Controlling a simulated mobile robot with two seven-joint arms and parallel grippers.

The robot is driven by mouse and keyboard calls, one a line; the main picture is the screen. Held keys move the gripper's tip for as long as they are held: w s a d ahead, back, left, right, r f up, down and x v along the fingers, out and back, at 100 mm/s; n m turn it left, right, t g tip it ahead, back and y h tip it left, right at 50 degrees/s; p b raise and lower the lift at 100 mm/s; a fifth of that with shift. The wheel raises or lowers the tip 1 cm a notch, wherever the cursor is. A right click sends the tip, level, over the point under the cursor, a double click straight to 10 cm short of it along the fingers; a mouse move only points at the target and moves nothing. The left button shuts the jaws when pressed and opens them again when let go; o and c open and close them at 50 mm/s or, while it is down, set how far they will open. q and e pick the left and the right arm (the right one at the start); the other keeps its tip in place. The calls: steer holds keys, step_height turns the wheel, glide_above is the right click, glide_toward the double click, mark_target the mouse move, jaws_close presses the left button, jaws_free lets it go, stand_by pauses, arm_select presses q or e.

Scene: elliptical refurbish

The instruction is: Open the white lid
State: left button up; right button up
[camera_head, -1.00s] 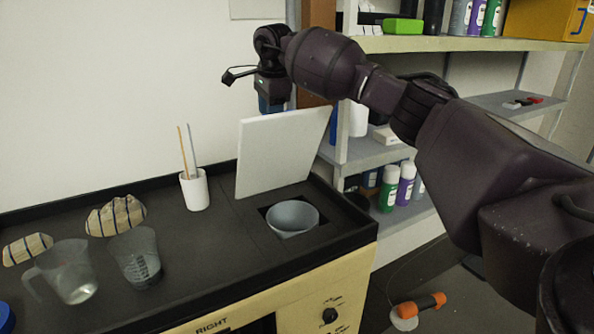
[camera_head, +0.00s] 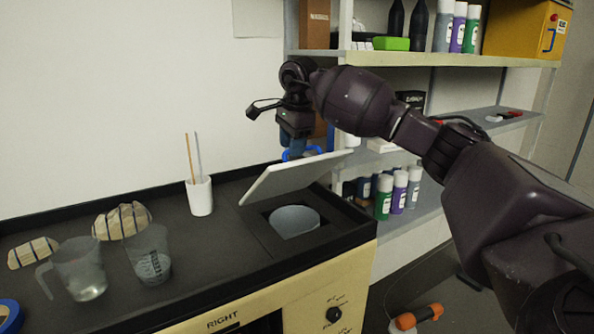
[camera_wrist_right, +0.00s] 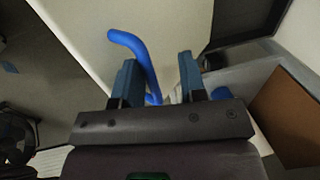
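The white lid (camera_head: 293,178) is a flat square panel, tilted partly open over the counter opening. Its blue handle (camera_head: 301,153) shows at the lid's upper edge. Below it, a grey-white round bowl (camera_head: 295,220) sits in the dark recess and is visible. My right gripper (camera_head: 298,146) is behind the lid's upper edge, at the handle. In the right wrist view, its two blue fingers (camera_wrist_right: 161,82) stand apart, with the curved blue handle (camera_wrist_right: 134,48) beside the left finger and reaching between them. The white lid (camera_wrist_right: 125,25) fills the upper middle there. My left gripper is out of view.
A white cup with two sticks (camera_head: 200,195) stands left of the lid. Two clear measuring jugs (camera_head: 80,268) (camera_head: 150,255) and striped cloth bundles (camera_head: 122,221) are further left. Shelves with bottles (camera_head: 398,190) stand behind my right arm.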

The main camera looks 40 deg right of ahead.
mark_target(302, 162)
steer(key=shift+s+a+f+b, duration=0.1)
steer(key=shift+s+f+b, duration=0.25)
steer(key=shift+s+f, duration=1.6)
steer(key=shift+r, duration=0.1)
